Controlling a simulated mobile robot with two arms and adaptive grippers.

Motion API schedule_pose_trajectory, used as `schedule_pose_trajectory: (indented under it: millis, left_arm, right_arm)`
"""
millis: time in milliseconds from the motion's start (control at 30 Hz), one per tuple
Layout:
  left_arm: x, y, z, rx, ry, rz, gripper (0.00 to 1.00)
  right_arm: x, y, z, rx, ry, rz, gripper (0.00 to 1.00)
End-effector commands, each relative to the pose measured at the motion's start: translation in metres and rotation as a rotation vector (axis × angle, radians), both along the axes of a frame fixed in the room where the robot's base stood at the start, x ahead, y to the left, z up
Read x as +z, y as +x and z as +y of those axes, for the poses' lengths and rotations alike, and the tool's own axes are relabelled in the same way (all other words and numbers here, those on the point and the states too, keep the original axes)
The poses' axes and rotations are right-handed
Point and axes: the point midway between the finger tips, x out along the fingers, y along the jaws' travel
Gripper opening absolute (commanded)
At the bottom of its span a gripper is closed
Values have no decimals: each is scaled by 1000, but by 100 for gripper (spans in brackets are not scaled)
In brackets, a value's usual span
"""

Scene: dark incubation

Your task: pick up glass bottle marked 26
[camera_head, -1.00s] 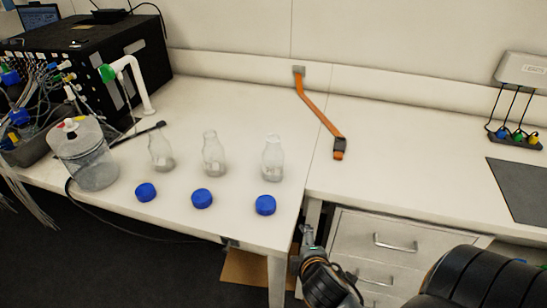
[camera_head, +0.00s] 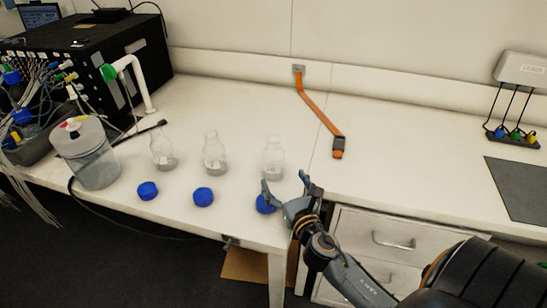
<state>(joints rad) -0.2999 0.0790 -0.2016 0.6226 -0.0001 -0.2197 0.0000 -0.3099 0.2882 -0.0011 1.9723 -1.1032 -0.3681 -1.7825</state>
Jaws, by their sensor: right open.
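Three clear glass bottles stand upright and uncapped in a row on the white bench: a left one (camera_head: 163,148), a middle one (camera_head: 214,153) and a right one (camera_head: 273,155). No number is readable on any of them, so I cannot tell which is marked 26. My right gripper (camera_head: 286,180) is open and empty at the bench's front edge. My left gripper is not in view.
Two more blue caps, a left one (camera_head: 147,191) and a middle one (camera_head: 203,197), lie before the bottles. A clear lidded vessel (camera_head: 90,158) with tubing stands at left, beside a black machine (camera_head: 95,65). An orange strap (camera_head: 318,108) lies behind right. The bench between strap and bottles is clear.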

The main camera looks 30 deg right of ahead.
Motion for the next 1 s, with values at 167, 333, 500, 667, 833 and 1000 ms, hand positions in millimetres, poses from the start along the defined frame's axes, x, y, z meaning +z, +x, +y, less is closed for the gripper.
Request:
schedule_pose_trajectory:
  millis: [167, 333, 500, 667, 833, 1000]
  left_arm:
    - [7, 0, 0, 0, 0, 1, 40]
    - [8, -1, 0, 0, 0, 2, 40]
    - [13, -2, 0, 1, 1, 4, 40]
    - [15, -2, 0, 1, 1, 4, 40]
    - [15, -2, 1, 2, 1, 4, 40]
    - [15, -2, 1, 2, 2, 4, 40]
  right_arm:
    - [1, 31, -8, -2, 3, -1, 89]
    - [0, 43, -11, -1, 4, 0, 89]
    - [1, 62, -18, -3, 5, 0, 89]
    - [0, 84, -25, -3, 7, -2, 89]
    - [-2, 92, -28, -2, 6, 0, 89]
    - [-2, 92, -28, -2, 5, 1, 89]
